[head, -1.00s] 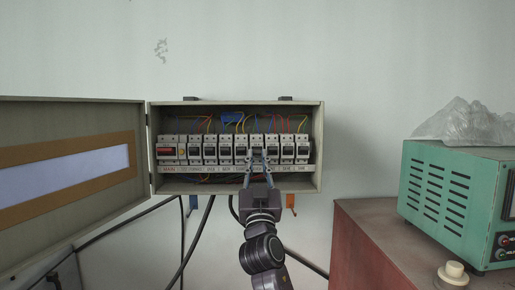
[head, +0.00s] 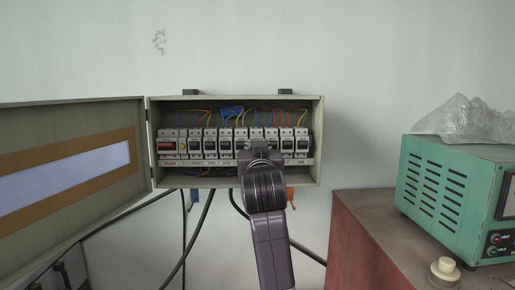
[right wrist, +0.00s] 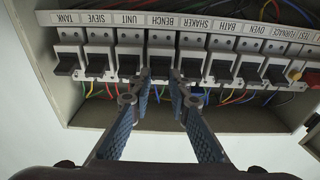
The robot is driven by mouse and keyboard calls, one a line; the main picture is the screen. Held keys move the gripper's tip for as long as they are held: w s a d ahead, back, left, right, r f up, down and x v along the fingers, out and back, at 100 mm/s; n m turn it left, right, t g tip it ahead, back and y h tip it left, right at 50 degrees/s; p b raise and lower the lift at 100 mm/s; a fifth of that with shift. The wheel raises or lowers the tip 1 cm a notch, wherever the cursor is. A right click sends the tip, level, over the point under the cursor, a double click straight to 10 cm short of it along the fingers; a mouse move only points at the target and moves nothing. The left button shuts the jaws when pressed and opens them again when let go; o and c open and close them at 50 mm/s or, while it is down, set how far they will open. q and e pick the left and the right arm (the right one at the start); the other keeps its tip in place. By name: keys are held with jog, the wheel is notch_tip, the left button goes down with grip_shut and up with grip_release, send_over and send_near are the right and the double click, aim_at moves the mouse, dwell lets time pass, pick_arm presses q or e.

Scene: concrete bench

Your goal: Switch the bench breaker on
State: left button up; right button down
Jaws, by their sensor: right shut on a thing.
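The bench breaker (right wrist: 161,55) sits in the row under the label BENCH in the right wrist view, between the UNIT breaker (right wrist: 130,58) and the SHAKER breaker (right wrist: 192,60). My right gripper (right wrist: 160,76) has its two fingertips at either side of the bench breaker's lever, shut on it. The fingertips cover much of the lever, so I cannot tell its position. In the head view my right wrist hides the fingers and that breaker. My left gripper is in neither view.
The breaker box (head: 318,145) is on the wall, its door (head: 70,150) swung open to the left. Neighbouring breakers stand close on both sides. Coloured wires run behind the row. A green instrument (head: 440,195) stands on a red-brown cabinet (head: 350,235) at the right.

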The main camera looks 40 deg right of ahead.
jog(key=shift+f, duration=0.1)
dwell(0.4)
jog(key=c, duration=2.1)
grip_release()
jog(key=shift+w, duration=0.1)
jog(key=v, duration=1.2)
jog(key=shift+r, duration=0.3)
jog(key=shift+f, duration=0.1)
